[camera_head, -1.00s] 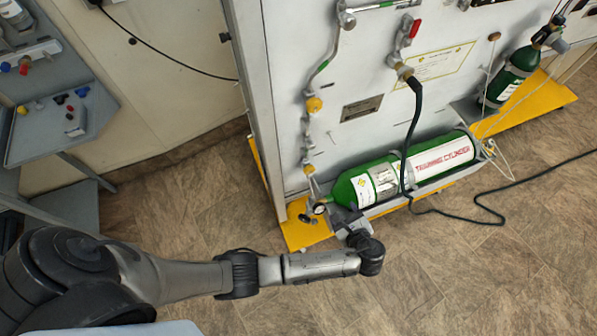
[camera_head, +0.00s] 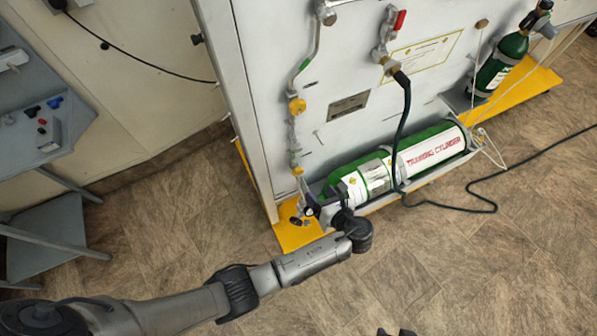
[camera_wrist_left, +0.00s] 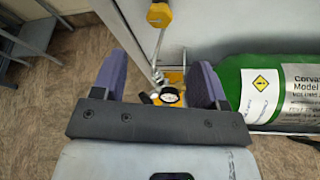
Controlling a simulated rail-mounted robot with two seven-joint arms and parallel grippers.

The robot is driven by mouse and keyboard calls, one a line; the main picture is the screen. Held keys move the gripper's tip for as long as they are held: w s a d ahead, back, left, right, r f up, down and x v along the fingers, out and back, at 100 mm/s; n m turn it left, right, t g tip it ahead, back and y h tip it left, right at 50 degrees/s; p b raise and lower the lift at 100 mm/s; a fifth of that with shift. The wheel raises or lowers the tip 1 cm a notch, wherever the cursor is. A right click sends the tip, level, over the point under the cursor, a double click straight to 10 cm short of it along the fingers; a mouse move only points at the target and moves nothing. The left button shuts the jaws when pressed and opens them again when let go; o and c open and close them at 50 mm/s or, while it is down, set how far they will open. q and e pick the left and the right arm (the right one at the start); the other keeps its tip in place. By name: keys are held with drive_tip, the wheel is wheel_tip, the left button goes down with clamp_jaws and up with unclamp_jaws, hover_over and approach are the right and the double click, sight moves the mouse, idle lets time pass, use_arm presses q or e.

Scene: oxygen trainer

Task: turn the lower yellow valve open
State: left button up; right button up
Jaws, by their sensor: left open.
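The lower yellow valve (camera_head: 297,170) sits on the thin vertical pipe at the panel's left side. Another yellow valve (camera_head: 297,106) sits above it. My left gripper (camera_head: 321,204) is low, by the front end of the green cylinder and below the lower valve; its fingertips are partly hidden. In the left wrist view the left gripper (camera_wrist_left: 160,78) is open, with nothing held. A yellow knob (camera_wrist_left: 158,14) shows beyond its fingers; I cannot tell which valve it is. A round gauge (camera_wrist_left: 168,95) shows between the fingers. Two dark tips at the head view's bottom edge may be my right gripper (camera_head: 397,333).
The green training cylinder (camera_head: 375,175) lies in a cradle to the right of the pipe. A black hose (camera_head: 402,130) hangs in front and runs over the floor. The yellow base (camera_head: 291,236) juts out below. Open floor lies in front.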

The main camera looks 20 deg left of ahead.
sight(299, 173)
use_arm(q)
drive_tip(key=b+x, duration=0.3)
drive_tip(key=x, duration=0.9)
drive_tip(key=shift+a+f, duration=0.1)
drive_tip(key=shift+a, duration=0.1)
drive_tip(key=shift+c, duration=0.3)
drive_tip(key=c, duration=0.9)
drive_tip(key=n+t+h+p, duration=0.1)
drive_tip(key=n+p, duration=0.1)
drive_tip(key=p, duration=0.2)
drive_tip(key=shift+r, duration=0.25)
drive_tip(key=shift+f+n+t+h+p, duration=0.25)
drive_tip(key=shift+n+t+h+p, duration=0.25)
drive_tip(key=shift+n, duration=0.4)
drive_tip(key=o, duration=1)
drive_tip(key=shift+c, duration=0.2)
drive_tip(key=shift+s, duration=0.1)
